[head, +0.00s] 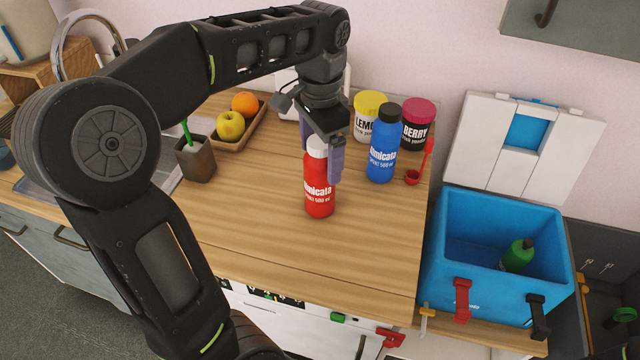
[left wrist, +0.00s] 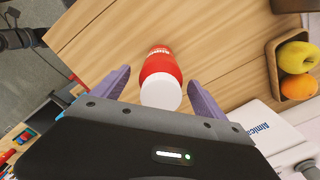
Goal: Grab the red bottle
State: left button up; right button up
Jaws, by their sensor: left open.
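The red bottle (head: 319,192) with a white cap stands upright on the wooden counter (head: 260,235). In the left wrist view the bottle (left wrist: 161,67) lies between the two purple fingers, its white cap toward the gripper. In the left wrist view a gap shows on both sides of the bottle between the fingers (left wrist: 155,88). My right gripper is not in view.
A blue bottle (head: 383,150) stands close to the right, before the lemon (head: 366,118) and berry (head: 419,122) jars. A red scoop (head: 413,177) lies near them. A fruit tray (head: 238,143) is behind left. A blue cooler (head: 455,235) holds a green bottle (head: 517,255).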

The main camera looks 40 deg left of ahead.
pick_arm(q)
notch_tip(320, 180, down, 4)
jog(key=shift+a+f+p, duration=0.1)
jog(key=shift+f+p, duration=0.15)
jog(key=shift+p, duration=0.1)
jog(key=shift+c, duration=0.5)
grip_shut()
dwell(0.6)
